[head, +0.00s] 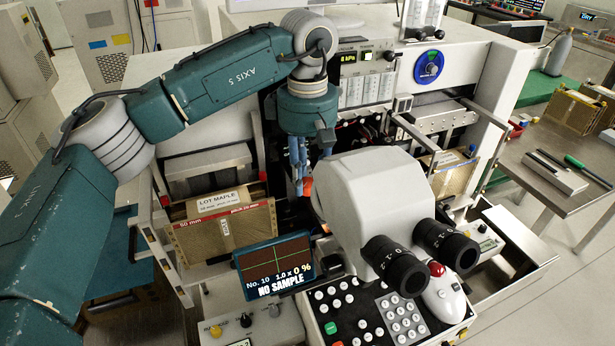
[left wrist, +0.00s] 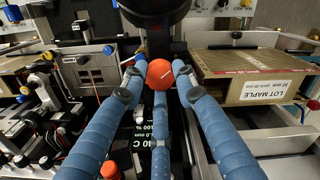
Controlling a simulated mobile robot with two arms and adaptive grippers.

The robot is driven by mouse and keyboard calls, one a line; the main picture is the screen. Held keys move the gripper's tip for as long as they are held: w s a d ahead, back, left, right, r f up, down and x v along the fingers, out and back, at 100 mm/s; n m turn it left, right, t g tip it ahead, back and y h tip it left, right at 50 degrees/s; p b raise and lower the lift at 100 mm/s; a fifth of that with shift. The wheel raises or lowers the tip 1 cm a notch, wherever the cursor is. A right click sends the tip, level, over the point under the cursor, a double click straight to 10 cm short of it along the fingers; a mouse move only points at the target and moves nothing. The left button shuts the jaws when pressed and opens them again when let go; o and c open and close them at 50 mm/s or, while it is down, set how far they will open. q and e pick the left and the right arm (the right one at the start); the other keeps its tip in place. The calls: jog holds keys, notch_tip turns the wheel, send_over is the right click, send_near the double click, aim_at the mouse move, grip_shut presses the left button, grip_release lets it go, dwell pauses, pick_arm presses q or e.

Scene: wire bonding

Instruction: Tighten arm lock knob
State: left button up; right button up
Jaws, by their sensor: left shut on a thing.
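The knob (left wrist: 160,74) is a round orange knob with a pale line across its face, at the upper middle of the left wrist view. My left gripper (left wrist: 159,80) has three blue fingers closed around it, with the tips at its left, right and lower sides. In the head view my left gripper (head: 299,178) points down between the machine and the microscope, and a bit of the orange knob (head: 307,186) shows beside the fingertips. The arm that the knob sits on is mostly hidden. My right gripper is not in view.
The white microscope head (head: 375,195) with black eyepieces stands close to the right of my gripper. A display reading NO SAMPLE (head: 274,267) is in front. A LOT MAPLE box (head: 224,230) stands to the left. A metal side table (head: 560,165) is at the right.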

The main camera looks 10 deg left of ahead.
aim_at(307, 182)
pick_arm(q)
jog(key=shift+w+r+m, duration=0.1)
jog(key=shift+r+m, duration=0.05)
jog(key=shift+m, duration=1.25)
jog(key=o, duration=1.2)
jog(key=shift+c, duration=0.2)
notch_tip(307, 182, up, 12)
